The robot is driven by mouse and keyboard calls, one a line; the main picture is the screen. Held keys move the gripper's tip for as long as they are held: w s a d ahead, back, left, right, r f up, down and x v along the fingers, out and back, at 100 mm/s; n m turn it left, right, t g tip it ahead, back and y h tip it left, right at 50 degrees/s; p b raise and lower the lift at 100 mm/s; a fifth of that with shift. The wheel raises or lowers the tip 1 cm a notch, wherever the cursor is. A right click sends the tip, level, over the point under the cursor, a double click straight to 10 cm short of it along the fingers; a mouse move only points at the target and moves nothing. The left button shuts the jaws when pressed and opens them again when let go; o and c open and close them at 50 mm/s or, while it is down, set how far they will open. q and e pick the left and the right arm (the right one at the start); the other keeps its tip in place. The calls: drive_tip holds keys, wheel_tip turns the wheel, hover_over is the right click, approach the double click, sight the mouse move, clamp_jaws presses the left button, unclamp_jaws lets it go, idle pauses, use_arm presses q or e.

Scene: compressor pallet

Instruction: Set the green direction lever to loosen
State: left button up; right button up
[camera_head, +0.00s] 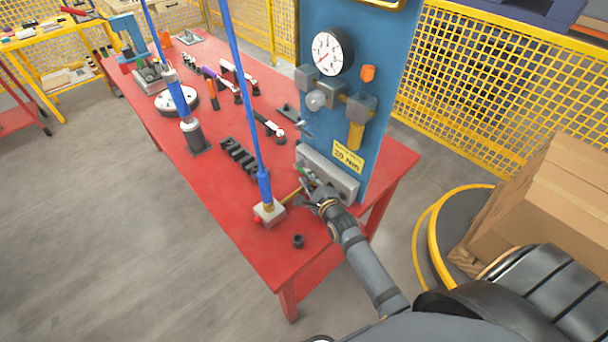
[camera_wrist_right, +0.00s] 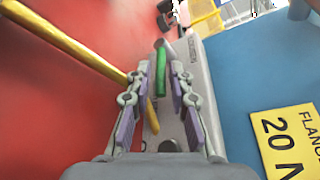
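The green direction lever (camera_wrist_right: 161,70) shows in the right wrist view, on a grey block (camera_wrist_right: 196,75) below the blue panel. A small green part of the lever shows in the head view (camera_head: 305,171), close to my right gripper (camera_head: 314,192). In the wrist view my right gripper (camera_wrist_right: 160,85) is open, its two fingers on either side of the lever with a visible gap; whether they touch it I cannot tell. My left gripper is not in view.
The blue panel (camera_head: 345,100) with a gauge (camera_head: 327,52) and a yellow "20 Nm" label (camera_head: 347,155) stands by the block. A brass-coloured rod (camera_wrist_right: 75,45) passes left of the fingers. The red table (camera_head: 240,205) holds several tools; its front left is mostly clear.

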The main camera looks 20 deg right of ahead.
drive_tip(key=shift+x, duration=1.2)
drive_tip(key=shift+w, duration=0.15)
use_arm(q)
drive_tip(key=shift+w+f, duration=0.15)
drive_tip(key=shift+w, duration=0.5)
use_arm(e)
clamp_jaws()
